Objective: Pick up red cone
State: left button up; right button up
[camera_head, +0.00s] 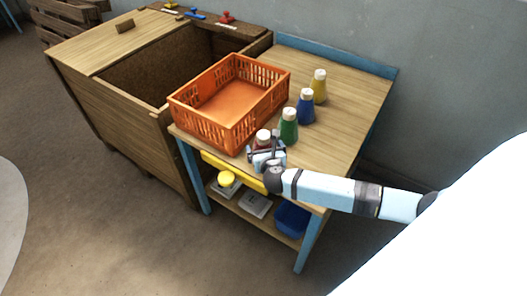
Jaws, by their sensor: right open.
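The red cone (263,139) stands on the wooden table near its front edge, beside the orange crate, with a pale top. Its lower part is mostly hidden by my right gripper (262,152). My right gripper is open, with its fingers at the red cone; I cannot tell whether they touch it. A green cone (288,128), a blue cone (306,107) and a yellow cone (319,88) stand in a row behind it, each with a pale top. My left gripper is not in view.
An empty orange crate (178,111) stands on the table (350,112), left of the cones. The right side of the tabletop is clear. A wooden bin (84,98) adjoins on the left.

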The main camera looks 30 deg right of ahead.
jog(key=shift+w+f, duration=0.1)
jog(key=shift+w, duration=0.1)
jog(key=c, duration=1)
